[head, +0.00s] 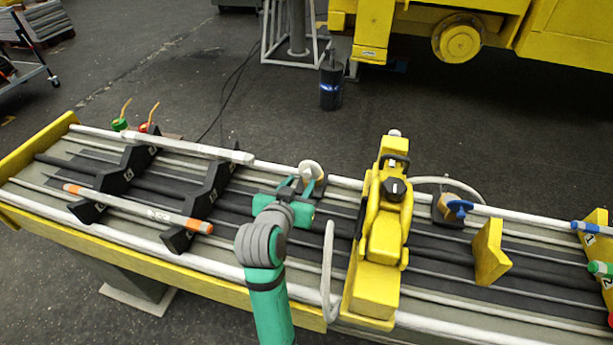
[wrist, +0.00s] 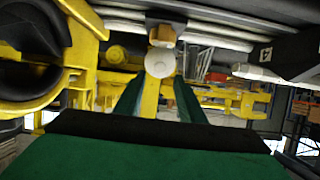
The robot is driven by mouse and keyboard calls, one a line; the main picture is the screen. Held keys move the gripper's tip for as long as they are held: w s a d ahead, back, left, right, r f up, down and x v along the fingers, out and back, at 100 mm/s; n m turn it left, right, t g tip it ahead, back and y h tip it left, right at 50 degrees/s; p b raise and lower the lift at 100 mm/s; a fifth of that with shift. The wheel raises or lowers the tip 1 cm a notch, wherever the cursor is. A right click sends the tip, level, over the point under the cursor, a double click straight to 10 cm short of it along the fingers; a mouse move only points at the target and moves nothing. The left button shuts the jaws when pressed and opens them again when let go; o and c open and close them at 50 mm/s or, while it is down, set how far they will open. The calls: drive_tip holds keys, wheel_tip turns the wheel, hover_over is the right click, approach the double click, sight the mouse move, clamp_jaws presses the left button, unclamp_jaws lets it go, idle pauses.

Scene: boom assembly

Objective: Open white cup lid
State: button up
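The white cup lid (head: 311,170) is a round white disc on a dark mount at the far side of the boom bench. In the wrist view the white lid (wrist: 160,63) faces the camera, with a brown block behind it. My gripper (head: 296,186) is just on the near side of the lid, its green fingers pointing at it. Whether a fingertip touches the lid cannot be told.
A yellow machine part (head: 376,270) stands on the bench right of my arm. A curved grey handle (head: 328,270) rises between them. Black notched holders (head: 128,168) carry white rods at left. A blue valve (head: 459,207) sits at right. Dark floor (head: 240,110) lies open behind the bench.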

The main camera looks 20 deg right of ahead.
sight(307, 174)
drive_tip(key=x, duration=0.5)
drive_tip(key=shift+w+d+f, duration=0.15)
drive_tip(key=shift+w+d, duration=0.1)
drive_tip(key=shift+w, duration=0.05)
clamp_jaws()
